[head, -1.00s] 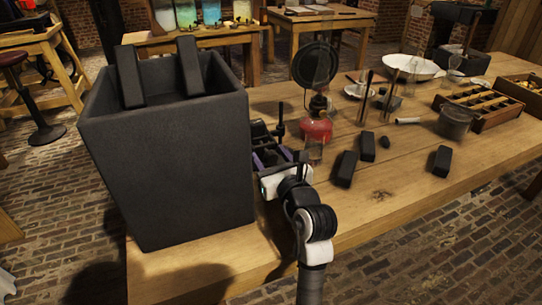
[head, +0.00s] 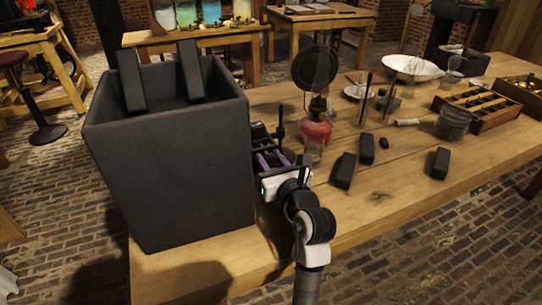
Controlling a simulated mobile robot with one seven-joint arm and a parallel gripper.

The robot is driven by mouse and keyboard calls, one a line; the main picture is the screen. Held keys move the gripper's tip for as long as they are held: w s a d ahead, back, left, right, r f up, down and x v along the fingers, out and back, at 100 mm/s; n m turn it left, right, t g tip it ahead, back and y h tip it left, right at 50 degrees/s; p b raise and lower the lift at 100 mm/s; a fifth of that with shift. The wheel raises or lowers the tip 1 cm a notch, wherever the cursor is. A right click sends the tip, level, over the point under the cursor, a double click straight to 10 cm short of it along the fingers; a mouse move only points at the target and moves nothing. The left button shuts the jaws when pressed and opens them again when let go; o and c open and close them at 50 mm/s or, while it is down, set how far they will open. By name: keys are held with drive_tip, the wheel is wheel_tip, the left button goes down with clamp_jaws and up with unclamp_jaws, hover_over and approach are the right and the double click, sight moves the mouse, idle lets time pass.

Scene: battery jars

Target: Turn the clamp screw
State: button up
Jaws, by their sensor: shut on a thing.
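A large dark grey open-topped jar (head: 170,170) stands at the left end of the wooden table, with two black blocks (head: 131,82) (head: 190,70) rising from its top. My gripper (head: 268,150) is at the jar's right side, low down, with my white and black wrist in front of it. The jaws are shut, but the wrist and the jar hide most of what they hold. A dark upright post (head: 281,125), perhaps part of the clamp, stands just beyond the jaws. I cannot make out the clamp screw itself clearly.
A red-based oil lamp (head: 316,130) stands close to the right of my gripper. Several black blocks (head: 344,170) lie on the table (head: 300,228) farther right. A compartmented wooden box (head: 490,115) and white bowl (head: 412,68) are behind.

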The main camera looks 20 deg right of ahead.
drive_tip(key=m+p, duration=0.1)
drive_tip(key=p, duration=0.1)
drive_tip(key=r+m+p, duration=0.1)
drive_tip(key=m+p, duration=0.1)
drive_tip(key=p, duration=0.1)
drive_tip(key=shift+a+p, duration=0.1)
drive_tip(key=shift+p, duration=0.2)
drive_tip(key=m+p, duration=0.3)
drive_tip(key=p, duration=0.2)
drive_tip(key=m+p, duration=0.1)
drive_tip(key=p, duration=0.1)
drive_tip(key=m+p, duration=0.1)
drive_tip(key=p, duration=0.1)
drive_tip(key=shift+f+m+p, duration=0.2)
drive_tip(key=shift+m+p, duration=0.1)
drive_tip(key=shift+p, duration=0.1)
drive_tip(key=shift+f+m+p, duration=0.15)
drive_tip(key=shift+m+p, duration=0.45)
drive_tip(key=shift+p, duration=0.2)
drive_tip(key=shift+f, duration=0.1)
drive_tip(key=o, duration=1)
drive_tip(key=shift+s, duration=0.1)
